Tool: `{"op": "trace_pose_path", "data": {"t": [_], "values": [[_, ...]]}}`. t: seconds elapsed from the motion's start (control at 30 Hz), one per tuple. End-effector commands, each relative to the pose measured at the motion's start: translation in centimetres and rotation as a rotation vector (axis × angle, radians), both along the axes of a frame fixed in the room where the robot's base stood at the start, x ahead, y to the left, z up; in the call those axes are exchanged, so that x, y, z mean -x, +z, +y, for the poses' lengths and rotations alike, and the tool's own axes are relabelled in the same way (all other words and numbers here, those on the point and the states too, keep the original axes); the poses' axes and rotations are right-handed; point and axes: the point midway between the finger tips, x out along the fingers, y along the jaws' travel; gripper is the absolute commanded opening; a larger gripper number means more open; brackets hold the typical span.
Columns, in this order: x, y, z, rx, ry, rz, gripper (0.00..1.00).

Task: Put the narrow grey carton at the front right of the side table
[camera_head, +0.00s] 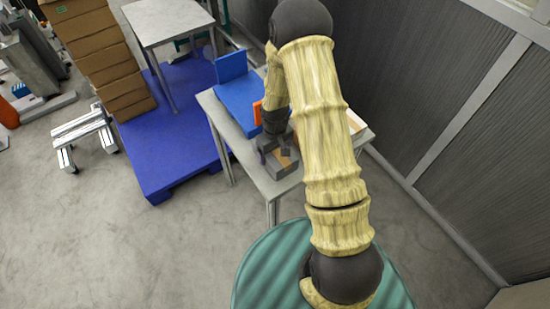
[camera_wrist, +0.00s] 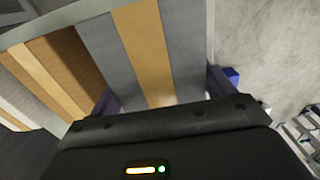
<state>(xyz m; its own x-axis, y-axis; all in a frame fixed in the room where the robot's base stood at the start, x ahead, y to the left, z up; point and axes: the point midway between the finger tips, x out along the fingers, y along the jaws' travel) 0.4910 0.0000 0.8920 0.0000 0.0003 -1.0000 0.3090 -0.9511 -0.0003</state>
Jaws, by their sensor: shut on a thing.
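My gripper (camera_wrist: 160,95) is shut on the narrow grey carton (camera_wrist: 145,45), which has a tan strip down its middle. In the wrist view the carton fills the space between the two fingers. In the head view my gripper (camera_head: 275,145) is over the front part of the side table (camera_head: 232,128). The grey and brown shapes under it are small there, and I cannot tell whether the carton touches the tabletop. A brown carton (camera_wrist: 65,65) with a lighter tan strip is beside the grey one in the wrist view.
A blue bin-like thing (camera_head: 236,85) and an orange thing (camera_head: 258,112) are on the table behind my gripper. A pale thing (camera_head: 355,121) shows right of my arm. A blue pallet (camera_head: 165,165) stands left of the table, and a ribbed wall (camera_head: 420,60) is at right.

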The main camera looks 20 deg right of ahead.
Motion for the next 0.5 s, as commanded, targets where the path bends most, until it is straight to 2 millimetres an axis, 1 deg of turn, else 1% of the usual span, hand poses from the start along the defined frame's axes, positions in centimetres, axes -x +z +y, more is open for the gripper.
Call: {"op": "trace_pose_path", "data": {"t": [0.17,0.27,0.4,0.5], "values": [[0.0,-0.3,0.0,0.0,0.0,0.001,0.48],[0.1,-1.3,0.0,0.001,0.0,0.002,0.48],[0.0,-3.1,0.0,0.001,0.0,0.003,0.48],[0.0,-3.9,0.0,0.0,0.001,0.0,0.48]]}}
